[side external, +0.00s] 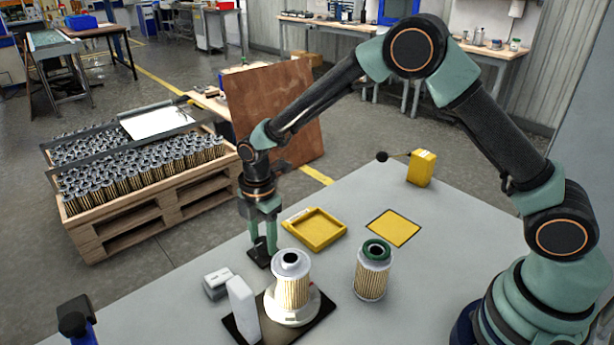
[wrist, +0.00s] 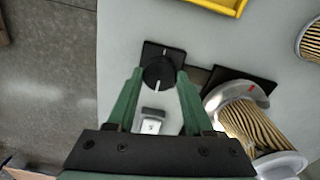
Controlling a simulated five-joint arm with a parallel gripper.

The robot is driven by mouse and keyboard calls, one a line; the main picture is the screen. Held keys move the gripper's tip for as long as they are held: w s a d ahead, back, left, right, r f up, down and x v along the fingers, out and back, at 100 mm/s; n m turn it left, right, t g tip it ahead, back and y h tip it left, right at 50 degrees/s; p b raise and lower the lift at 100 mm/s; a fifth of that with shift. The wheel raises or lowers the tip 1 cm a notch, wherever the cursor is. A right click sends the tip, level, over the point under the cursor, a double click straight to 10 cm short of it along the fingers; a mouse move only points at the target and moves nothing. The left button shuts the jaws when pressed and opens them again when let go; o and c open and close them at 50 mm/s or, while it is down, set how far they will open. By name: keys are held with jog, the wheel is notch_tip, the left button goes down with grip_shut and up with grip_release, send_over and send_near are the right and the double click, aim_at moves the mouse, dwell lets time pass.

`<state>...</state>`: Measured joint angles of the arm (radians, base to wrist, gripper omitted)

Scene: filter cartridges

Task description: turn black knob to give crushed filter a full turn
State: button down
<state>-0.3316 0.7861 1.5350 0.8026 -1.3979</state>
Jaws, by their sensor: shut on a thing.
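The black knob (wrist: 160,72) sits on a square black base on the grey table, with short white marks near it at top and bottom in the wrist view. My gripper (wrist: 159,74) is shut on the knob, one green finger on each side. In the side view my gripper (side external: 263,247) points straight down at the knob, which its fingers partly hide. The filter (side external: 291,283) with tan pleats and metal end cap stands upright on a round white turntable (side external: 293,319) on a black plate. The filter (wrist: 257,125) also shows in the wrist view, beside a red mark on the turntable.
A white upright block (side external: 243,311) and a small grey box (side external: 217,283) stand close left of the turntable. A green-topped filter (side external: 372,272) stands to its right. A yellow tray (side external: 316,230), yellow mat (side external: 394,228) and yellow box (side external: 422,168) lie behind.

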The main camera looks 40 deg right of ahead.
aim_at(264, 243)
jog(key=shift+a, duration=0.1)
dwell(0.3)
jog(key=shift+c, duration=1.4)
grip_release()
jog(key=shift+r, duration=0.1)
notch_tip(264, 243, up, 12)
jog(key=shift+s, duration=0.1)
